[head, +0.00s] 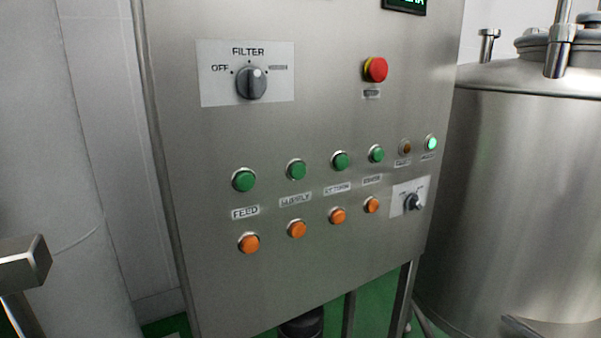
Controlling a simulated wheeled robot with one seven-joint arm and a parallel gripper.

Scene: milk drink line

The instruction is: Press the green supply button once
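The green supply button (296,169) is the second from the left in the upper row on a steel control panel (325,120). It is round with a metal ring, and its blurred label (295,199), which seems to read SUPPLY, sits just below. An orange button (297,229) is below that label. The green feed button (243,180) is to its left, and another green button (340,160) is to its right. My gripper is not in view, and nothing covers the supply button.
The panel also has a FILTER knob (251,83), a red mushroom button (375,69), a small selector (412,202) and a lit green lamp (431,143). A steel tank (525,190) stands right. A metal part (25,264) shows at the left edge. Space before the panel looks clear.

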